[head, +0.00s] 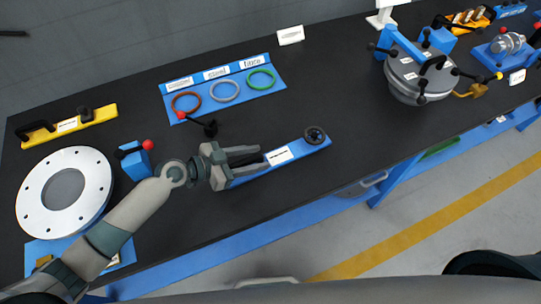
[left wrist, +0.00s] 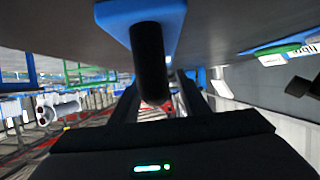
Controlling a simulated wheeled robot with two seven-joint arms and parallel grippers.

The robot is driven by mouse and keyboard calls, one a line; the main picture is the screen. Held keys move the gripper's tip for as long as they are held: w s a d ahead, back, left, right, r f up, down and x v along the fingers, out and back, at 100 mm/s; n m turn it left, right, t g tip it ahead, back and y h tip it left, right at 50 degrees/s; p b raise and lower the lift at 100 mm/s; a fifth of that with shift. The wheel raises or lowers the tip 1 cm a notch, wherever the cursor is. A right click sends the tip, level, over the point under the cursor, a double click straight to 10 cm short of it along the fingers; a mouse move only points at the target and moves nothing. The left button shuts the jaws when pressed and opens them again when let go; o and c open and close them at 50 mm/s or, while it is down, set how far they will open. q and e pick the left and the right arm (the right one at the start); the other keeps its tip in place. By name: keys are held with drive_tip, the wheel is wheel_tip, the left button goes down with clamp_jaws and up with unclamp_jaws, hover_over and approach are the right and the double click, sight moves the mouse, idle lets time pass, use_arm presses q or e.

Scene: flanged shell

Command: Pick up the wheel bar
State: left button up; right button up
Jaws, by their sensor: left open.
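The wheel bar (head: 312,146) is a long blue bar with a white label, lying on the dark table at centre. My left gripper (head: 262,158) is open over the bar's left end. In the left wrist view the black upright handle (left wrist: 150,60) rises from the blue bar (left wrist: 118,14) and stands between the spread fingers (left wrist: 158,92). I cannot tell whether a finger touches it. In the head view the gripper mostly hides the handle. My right gripper is not in view.
A white flanged disc (head: 93,190) and a blue block with a red-knobbed lever (head: 137,165) lie left. A blue tray (head: 271,101) with three coloured rings lies behind. A grey lidded shell (head: 410,78) stands right. The table's front edge is close to the bar.

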use_arm(q)
drive_tip(key=shift+c, duration=0.2)
idle(0.3)
clamp_jaws()
idle(1.2)
drive_tip(key=shift+w+r, duration=0.1)
drive_tip(key=shift+w, duration=0.05)
